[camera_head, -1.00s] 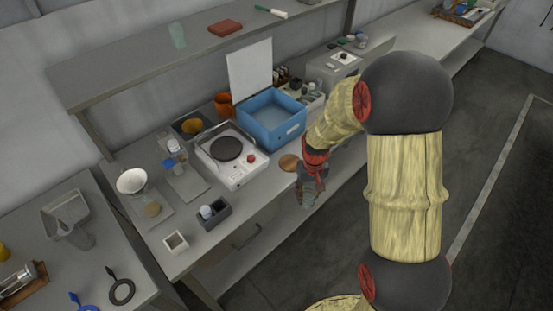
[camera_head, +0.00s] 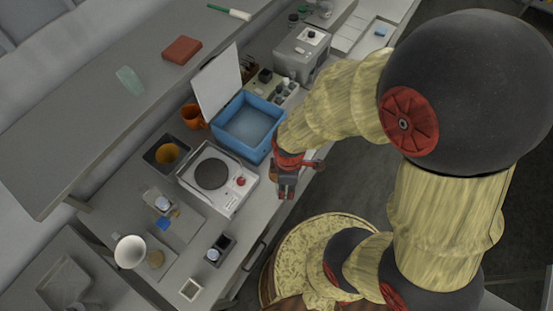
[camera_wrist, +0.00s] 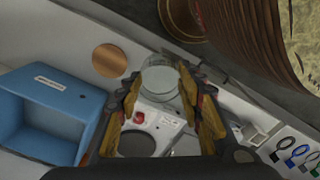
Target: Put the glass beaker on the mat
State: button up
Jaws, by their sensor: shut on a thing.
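My gripper (camera_wrist: 155,98) is shut on the clear glass beaker (camera_wrist: 160,78). In the wrist view, its round rim and glass show between and beyond the fingertips. In the head view, my gripper (camera_head: 286,192) is over the bench's front part, right of the white stirrer unit; the beaker is hard to make out there. A round brown disc, which looks like the mat (camera_wrist: 109,61), lies bare on the bench to the left of the beaker in the wrist view.
A blue open box (camera_head: 245,127) with a raised white lid stands behind my gripper. The white stirrer unit (camera_head: 216,177) has a dark round plate and red knob.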

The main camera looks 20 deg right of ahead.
jog(key=w+d+f, duration=0.1)
jog(key=w+f, duration=0.2)
jog(key=w, duration=0.1)
jog(key=w+d+f, duration=0.1)
jog(key=w+f, duration=0.2)
jog(key=w, duration=0.1)
jog(key=w+d+f, duration=0.1)
jog(key=w+f, duration=0.2)
jog(key=w, duration=0.1)
jog(key=shift+w+d+f, duration=0.15)
jog(key=shift+w+f, duration=0.15)
jog(key=shift+w, duration=0.05)
jog(key=shift+w+f, duration=0.1)
jog(key=shift+f, duration=1.5)
jog(key=shift+f, duration=0.1)
jog(key=shift+f+b, duration=0.15)
jog(key=shift+b, duration=0.25)
jog(key=o, duration=1.2)
jog(key=shift+o, duration=0.5)
